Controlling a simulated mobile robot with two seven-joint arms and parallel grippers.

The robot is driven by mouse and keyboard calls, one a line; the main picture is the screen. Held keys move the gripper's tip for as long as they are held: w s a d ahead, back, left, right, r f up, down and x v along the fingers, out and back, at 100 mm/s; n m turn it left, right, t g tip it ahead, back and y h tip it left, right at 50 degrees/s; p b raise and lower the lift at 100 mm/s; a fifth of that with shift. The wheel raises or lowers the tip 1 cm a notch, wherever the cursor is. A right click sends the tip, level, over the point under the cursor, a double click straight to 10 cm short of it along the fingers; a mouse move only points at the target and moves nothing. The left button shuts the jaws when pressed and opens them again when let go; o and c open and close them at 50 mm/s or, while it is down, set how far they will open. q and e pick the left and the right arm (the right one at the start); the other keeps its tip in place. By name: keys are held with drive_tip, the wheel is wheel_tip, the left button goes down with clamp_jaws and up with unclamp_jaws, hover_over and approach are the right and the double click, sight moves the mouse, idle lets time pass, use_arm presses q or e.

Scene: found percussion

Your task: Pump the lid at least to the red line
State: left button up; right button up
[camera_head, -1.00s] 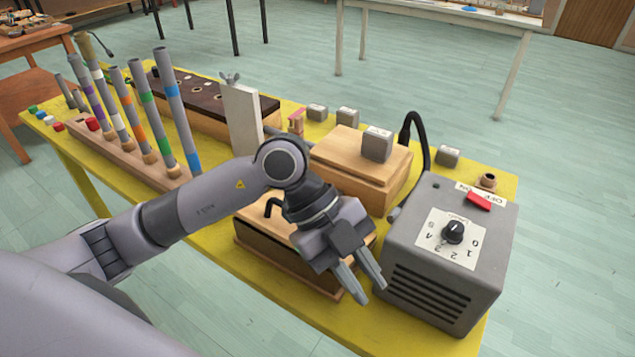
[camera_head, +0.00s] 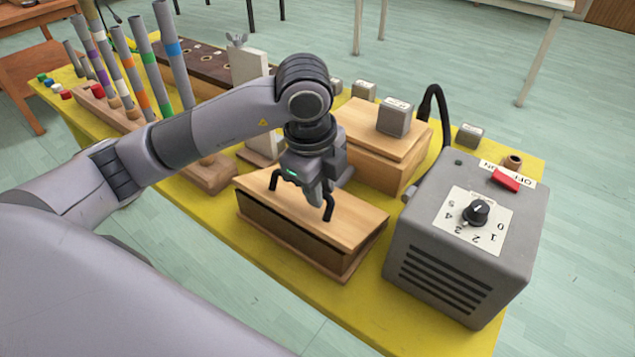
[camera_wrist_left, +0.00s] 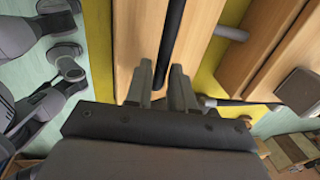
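The lid (camera_head: 345,218) is the pale wooden top of a low box (camera_head: 290,240) with a dark gap below its front edge. A black bar handle (camera_head: 328,209) stands on it, its middle hidden behind my left gripper (camera_head: 316,198). In the left wrist view the handle (camera_wrist_left: 172,40) runs between the two fingertips of the left gripper (camera_wrist_left: 162,72). The fingers are apart, one on each side of the bar, with small gaps visible. I see no red line in either view. My right gripper is not in view.
A grey control box (camera_head: 460,250) with a dial (camera_head: 476,211) and a red switch (camera_head: 505,181) stands close to the right. A wooden block (camera_head: 375,150) is behind the box. Coloured tubes (camera_head: 174,60) stand at the back left. The yellow table's (camera_head: 240,262) front strip is clear.

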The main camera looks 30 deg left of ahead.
sight(312, 216)
use_arm(q)
drive_tip(key=shift+w+f+b, duration=0.2)
drive_tip(key=shift+f+b, duration=0.2)
drive_tip(key=shift+f, duration=0.55)
clamp_jaws()
drive_tip(key=shift+s+f+b, duration=0.35)
drive_tip(key=shift+s+f, duration=0.05)
drive_tip(key=shift+f, duration=0.1)
drive_tip(key=shift+s+f, duration=0.15)
drive_tip(key=shift+s, duration=0.1)
drive_tip(key=shift+f, duration=0.1)
drive_tip(key=shift+s+a+f+b, duration=0.1)
drive_tip(key=shift+s+f+b, duration=0.45)
drive_tip(key=shift+f+b, duration=0.15)
drive_tip(key=shift+f, duration=0.1)
